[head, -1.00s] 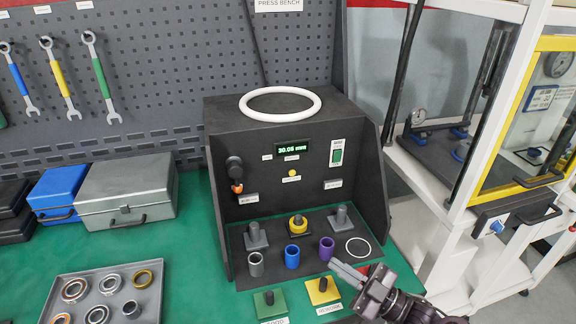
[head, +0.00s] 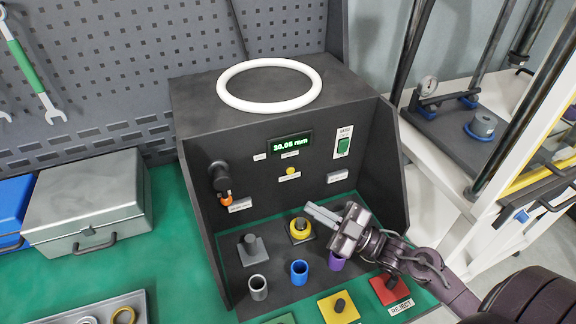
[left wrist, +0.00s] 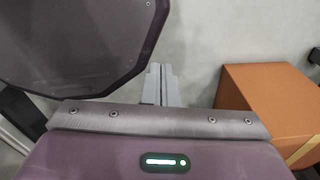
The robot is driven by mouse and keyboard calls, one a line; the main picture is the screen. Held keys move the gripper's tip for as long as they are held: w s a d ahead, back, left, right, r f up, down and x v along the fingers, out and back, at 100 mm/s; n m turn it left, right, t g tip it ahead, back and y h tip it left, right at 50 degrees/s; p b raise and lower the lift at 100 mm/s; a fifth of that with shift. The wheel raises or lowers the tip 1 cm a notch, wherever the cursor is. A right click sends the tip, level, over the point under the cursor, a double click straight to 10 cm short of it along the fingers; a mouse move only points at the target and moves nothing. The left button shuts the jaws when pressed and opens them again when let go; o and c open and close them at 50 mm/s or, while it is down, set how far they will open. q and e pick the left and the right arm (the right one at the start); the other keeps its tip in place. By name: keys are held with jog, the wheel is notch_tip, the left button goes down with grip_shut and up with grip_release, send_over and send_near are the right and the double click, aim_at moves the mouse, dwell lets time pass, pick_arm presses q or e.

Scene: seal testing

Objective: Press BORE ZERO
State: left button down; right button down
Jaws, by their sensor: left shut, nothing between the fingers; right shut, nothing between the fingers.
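The dark test box (head: 250,135) has a green display (head: 291,144) reading 30.05 mm. A small yellow button (head: 290,171) sits below the display with a small label under it, too small to read. My right gripper (head: 312,209) is shut and empty, with its fingertips pointing left in front of the panel, below the button and apart from it. It hides part of the fixtures behind it. My left gripper (left wrist: 159,84) is shut and empty in the left wrist view, away from the box.
A white ring (head: 268,84) lies on the box top. A green switch (head: 343,147) and a black knob (head: 218,177) flank the panel. Grey, blue (head: 299,272) and purple sleeves and a yellow-ringed post (head: 300,229) stand below. A brown box (left wrist: 268,110) shows in the left wrist view.

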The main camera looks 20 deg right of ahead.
aim_at(291, 171)
pick_arm(q)
jog(key=shift+s, duration=0.15)
pick_arm(e)
jog(key=shift+s, duration=0.1)
